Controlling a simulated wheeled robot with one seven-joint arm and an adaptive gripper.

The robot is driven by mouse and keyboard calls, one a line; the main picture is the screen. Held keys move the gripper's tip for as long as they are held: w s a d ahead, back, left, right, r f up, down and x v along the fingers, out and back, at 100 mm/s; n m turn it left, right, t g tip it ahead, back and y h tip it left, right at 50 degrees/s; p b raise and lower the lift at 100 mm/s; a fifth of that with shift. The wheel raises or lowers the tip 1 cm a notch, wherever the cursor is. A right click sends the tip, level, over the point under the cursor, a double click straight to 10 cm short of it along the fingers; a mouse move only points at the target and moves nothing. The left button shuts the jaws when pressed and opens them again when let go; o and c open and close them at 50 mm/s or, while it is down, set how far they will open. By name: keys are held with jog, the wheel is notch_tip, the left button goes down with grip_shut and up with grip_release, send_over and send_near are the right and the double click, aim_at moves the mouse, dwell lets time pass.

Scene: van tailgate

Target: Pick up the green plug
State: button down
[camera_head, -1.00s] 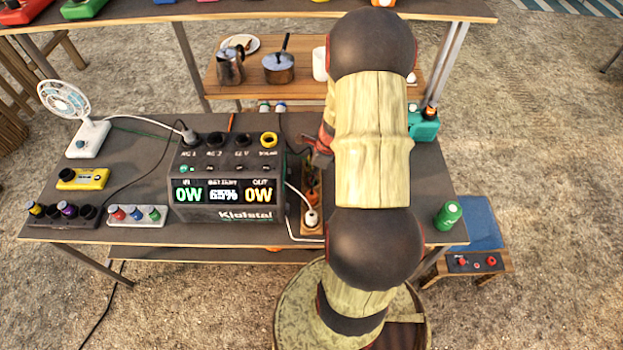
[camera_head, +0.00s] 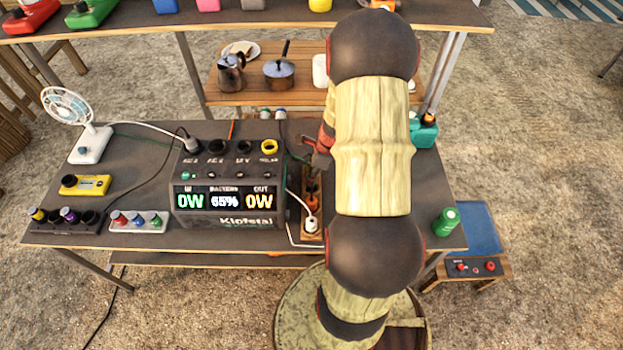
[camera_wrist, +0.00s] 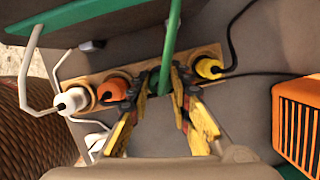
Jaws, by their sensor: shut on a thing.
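In the wrist view, my gripper (camera_wrist: 163,76), with worn yellow fingers, is closed around a narrow green piece, the green plug (camera_wrist: 166,84). A green cord (camera_wrist: 172,30) runs up from it. The fingers hide most of the plug, and I cannot tell whether its end is clear of the wooden socket strip (camera_wrist: 208,54). White (camera_wrist: 72,99), orange (camera_wrist: 112,89) and yellow (camera_wrist: 208,68) plugs sit along the strip. In the head view, my gripper (camera_head: 318,155) is beside the power station, partly hidden by my arm, and the strip (camera_head: 312,236) shows below it.
The power station (camera_head: 226,213) stands left of the strip on the dark table (camera_head: 390,225). White and black cords run near the strip. An orange ribbed thing (camera_wrist: 297,122) is at the right of the wrist view. A green can (camera_head: 446,221) stands near the table's right edge.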

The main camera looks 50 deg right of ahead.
jog(key=s+d+r+p, duration=0.2)
jog(key=s+d+r, duration=0.1)
jog(key=s+r, duration=0.25)
jog(key=s+d+r+p, duration=0.2)
jog(key=s+d+r, duration=0.1)
jog(key=s+r, duration=0.3)
jog(key=a+p+v, duration=0.1)
jog(key=p+v, duration=0.8)
jog(key=shift+w+a, duration=0.25)
jog(key=shift+w, duration=0.1)
jog(key=shift+r, duration=0.15)
jog(key=w+a+p, duration=0.4)
jog(key=w+a, duration=0.1)
jog(key=w, duration=0.5)
jog(key=w+a+p, duration=0.4)
jog(key=w+a, duration=0.1)
jog(key=w, duration=0.6)
jog(key=w+a+p, duration=0.3)
jog(key=w+a, duration=0.2)
jog(key=w, duration=0.6)
jog(key=shift+p, duration=0.4)
jog(key=shift+a, duration=0.15)
